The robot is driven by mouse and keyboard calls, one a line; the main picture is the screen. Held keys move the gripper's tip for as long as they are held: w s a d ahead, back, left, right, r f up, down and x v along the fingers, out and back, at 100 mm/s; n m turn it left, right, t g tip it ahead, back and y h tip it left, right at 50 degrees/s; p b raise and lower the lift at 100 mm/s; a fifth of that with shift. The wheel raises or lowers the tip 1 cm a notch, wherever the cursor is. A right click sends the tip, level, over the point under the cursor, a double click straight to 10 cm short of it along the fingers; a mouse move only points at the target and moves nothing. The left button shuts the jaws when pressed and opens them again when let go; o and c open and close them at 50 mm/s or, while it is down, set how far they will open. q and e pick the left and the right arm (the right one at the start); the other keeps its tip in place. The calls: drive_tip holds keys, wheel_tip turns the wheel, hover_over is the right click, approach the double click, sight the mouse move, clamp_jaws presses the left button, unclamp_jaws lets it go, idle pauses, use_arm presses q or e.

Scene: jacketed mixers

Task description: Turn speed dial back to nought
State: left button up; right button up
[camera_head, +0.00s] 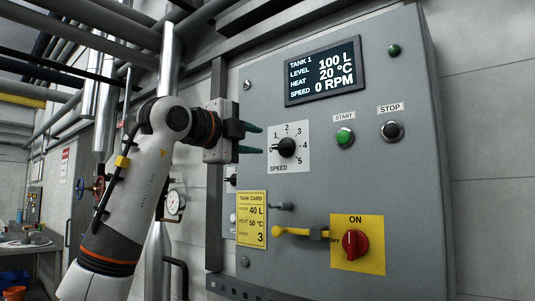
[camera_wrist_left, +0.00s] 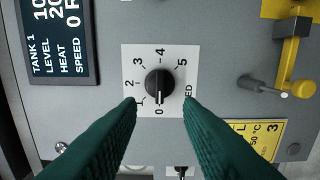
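The speed dial (camera_head: 287,147) is a black knob on a white plate marked 0 to 5, on the grey control panel. Its pointer is at 0, toward the left in the head view. In the left wrist view the dial (camera_wrist_left: 159,84) has its white pointer line aimed down at 0. My left gripper (camera_head: 260,139) is open just left of the dial, its green fingers apart and empty. In the left wrist view its fingertips (camera_wrist_left: 159,104) are on either side below the knob, not visibly touching it. The display (camera_head: 323,72) reads 100 L, 20 °C, 0 RPM. My right gripper is not in view.
START (camera_head: 345,137) and STOP (camera_head: 392,131) buttons are right of the dial. Below are a yellow tank card (camera_head: 252,218), a yellow lever (camera_head: 292,232) and a red ON/OFF switch (camera_head: 355,244). Pipes and a gauge (camera_head: 175,203) stand behind my left arm.

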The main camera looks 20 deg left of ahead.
use_arm(q)
drive_tip(key=v, duration=0.4)
drive_tip(key=shift+b, duration=0.35)
drive_tip(key=shift+d, duration=0.1)
